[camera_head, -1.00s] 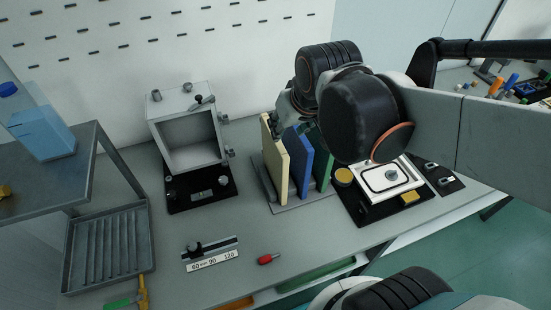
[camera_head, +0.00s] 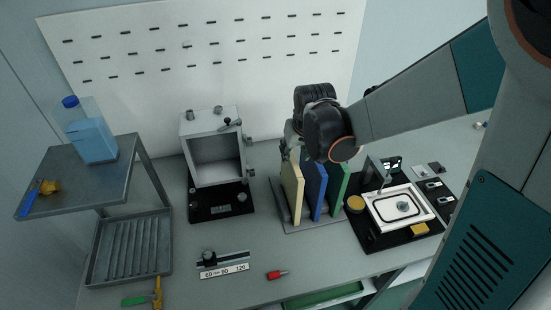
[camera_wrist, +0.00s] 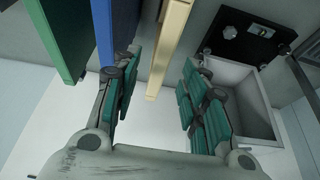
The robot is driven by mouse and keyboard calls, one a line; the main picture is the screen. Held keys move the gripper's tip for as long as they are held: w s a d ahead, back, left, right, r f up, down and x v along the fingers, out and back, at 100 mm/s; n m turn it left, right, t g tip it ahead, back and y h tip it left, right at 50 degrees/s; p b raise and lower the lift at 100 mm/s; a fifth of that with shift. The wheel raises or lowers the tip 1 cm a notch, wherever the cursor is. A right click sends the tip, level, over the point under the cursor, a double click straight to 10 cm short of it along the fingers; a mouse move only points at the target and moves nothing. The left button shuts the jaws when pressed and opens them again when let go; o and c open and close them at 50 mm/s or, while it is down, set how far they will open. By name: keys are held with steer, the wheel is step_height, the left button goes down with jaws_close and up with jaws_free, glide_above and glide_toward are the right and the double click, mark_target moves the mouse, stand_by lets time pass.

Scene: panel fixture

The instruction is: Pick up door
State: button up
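Three upright panels stand side by side in a grey rack (camera_head: 307,226): a cream panel (camera_head: 292,190), a blue panel (camera_head: 315,188) and a green panel (camera_head: 337,191). None is labelled as the door. My gripper (camera_head: 292,147) is at the back upper edge of the cream panel, its fingertips partly hidden in the head view. In the wrist view my gripper (camera_wrist: 160,72) is open, with the cream panel (camera_wrist: 168,48) between its fingers and visible gaps on both sides. The blue panel (camera_wrist: 103,28) and green panel (camera_wrist: 55,35) lie left of it. A grey open-fronted box (camera_head: 217,160) has hinge parts on its right side.
A black base with a white-framed plate (camera_head: 397,207) lies right of the rack. A shelf (camera_head: 95,185) with a blue-capped bottle (camera_head: 92,138) and a ribbed tray (camera_head: 130,246) stand left. A scale block (camera_head: 224,268) and red item (camera_head: 277,274) lie in front.

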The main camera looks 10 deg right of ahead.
mark_target(293, 158)
steer(key=b+x, duration=0.1)
steer(key=x, duration=0.4)
steer(key=shift+w+f, duration=0.1)
steer(key=shift+f, duration=0.05)
steer(key=shift+b+x, duration=0.8)
steer(key=shift+x, duration=1.75)
steer(key=shift+a+f+b, duration=0.1)
steer(key=shift+f+b, duration=0.15)
steer(key=shift+b, duration=0.1)
jaws_close()
